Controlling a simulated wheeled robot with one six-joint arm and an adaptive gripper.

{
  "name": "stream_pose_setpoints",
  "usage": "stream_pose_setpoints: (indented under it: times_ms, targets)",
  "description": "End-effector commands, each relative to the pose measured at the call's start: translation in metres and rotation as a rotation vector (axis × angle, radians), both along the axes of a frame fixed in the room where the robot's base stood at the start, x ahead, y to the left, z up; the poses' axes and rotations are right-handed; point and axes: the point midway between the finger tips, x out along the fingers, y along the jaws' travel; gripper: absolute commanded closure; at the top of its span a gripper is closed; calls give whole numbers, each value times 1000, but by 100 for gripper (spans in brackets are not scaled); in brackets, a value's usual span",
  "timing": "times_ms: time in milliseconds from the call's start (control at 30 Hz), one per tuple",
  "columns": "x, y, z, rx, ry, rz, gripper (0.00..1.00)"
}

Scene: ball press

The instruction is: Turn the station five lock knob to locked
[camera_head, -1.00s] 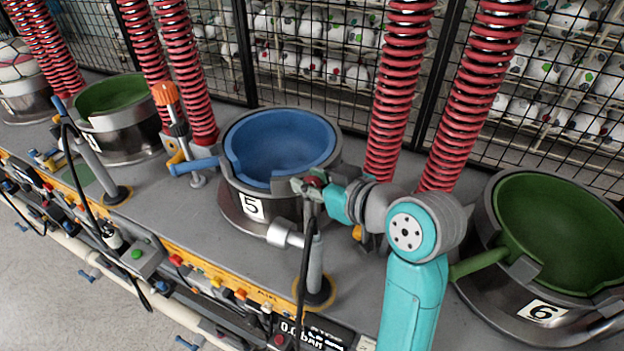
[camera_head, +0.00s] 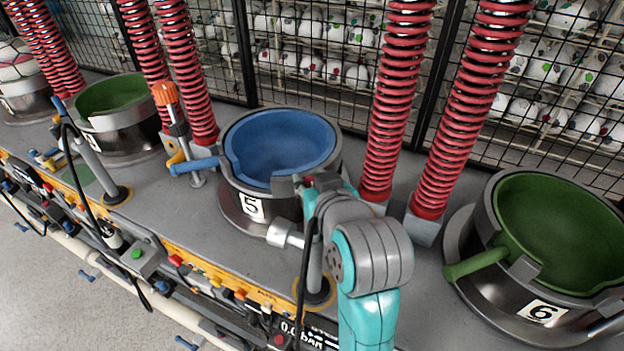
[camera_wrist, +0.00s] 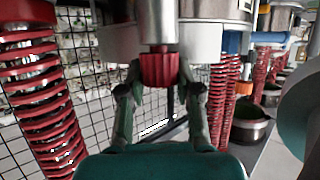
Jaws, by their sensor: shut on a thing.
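The station five mould is a metal bowl with a blue lining (camera_head: 280,145) and a "5" label (camera_head: 252,207) on its front. The lock knob, red and ribbed, shows in the wrist view (camera_wrist: 159,70) below a metal shaft. My gripper (camera_wrist: 160,92) has one finger on each side of the red knob and is shut on it. In the head view the knob (camera_head: 309,180) is mostly hidden by my wrist at the right front of the mould. The knob's locked or unlocked marking cannot be seen.
A grey post (camera_head: 315,268) with a black hose stands just left of my arm. Red springs (camera_head: 385,110) rise behind it. The green station six mould (camera_head: 555,230) is at the right, its handle (camera_head: 475,263) pointing towards my arm. A wire fence closes the back.

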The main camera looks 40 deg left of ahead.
Motion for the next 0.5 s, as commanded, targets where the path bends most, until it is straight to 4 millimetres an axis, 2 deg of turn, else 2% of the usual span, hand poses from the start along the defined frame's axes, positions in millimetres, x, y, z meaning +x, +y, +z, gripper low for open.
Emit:
stream_pose_setpoints:
  times_ms: [100, 133, 200, 233, 500]
  targets:
    - [0, 0, 0, -1, 1, 0, 100]
    - [0, 0, 0, -1, 1, 1, 62]
    - [0, 0, 0, -1, 1, 1, 44]
    - [0, 0, 0, -1, 1, 1, 40]
    - [0, 0, 0, 0, 0, 1, 40]
